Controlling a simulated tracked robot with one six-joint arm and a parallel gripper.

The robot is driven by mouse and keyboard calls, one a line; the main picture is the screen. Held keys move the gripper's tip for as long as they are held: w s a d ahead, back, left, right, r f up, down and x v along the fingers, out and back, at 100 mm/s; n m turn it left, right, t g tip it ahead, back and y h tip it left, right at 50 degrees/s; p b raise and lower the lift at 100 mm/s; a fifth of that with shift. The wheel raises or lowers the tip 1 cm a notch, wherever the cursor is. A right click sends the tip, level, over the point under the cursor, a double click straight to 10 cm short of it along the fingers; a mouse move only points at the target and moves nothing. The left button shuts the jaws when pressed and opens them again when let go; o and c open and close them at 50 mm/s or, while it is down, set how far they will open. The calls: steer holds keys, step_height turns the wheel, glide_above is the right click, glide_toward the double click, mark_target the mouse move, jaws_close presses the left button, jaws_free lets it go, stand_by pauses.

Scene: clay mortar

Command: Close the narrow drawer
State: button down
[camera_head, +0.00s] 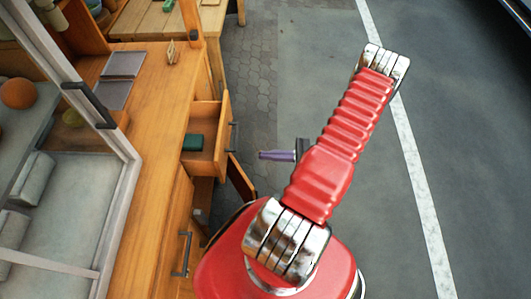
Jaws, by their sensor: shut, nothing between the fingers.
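The narrow wooden drawer (221,118) stands pulled out from the right side of the wooden counter. It has a dark handle (232,136) on its front and a dark green box (193,143) inside. My gripper (262,155) shows as a small purple tip to the right of the drawer front, pointing left toward it. In the picture, a gap of paving shows between the tip and the handle. The gripper is shut and holds nothing. My red arm hides part of the ground around the wrist.
The long wooden counter (150,150) runs along the left, with a cabinet handle (182,254) low on its side. A wooden panel (241,178) sticks out below the drawer. A glazed frame (104,110) stands left. Open pavement (460,130) lies right.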

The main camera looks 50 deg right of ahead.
mark_target(224, 154)
steer(key=x, duration=1.2)
steer(key=shift+w, duration=0.1)
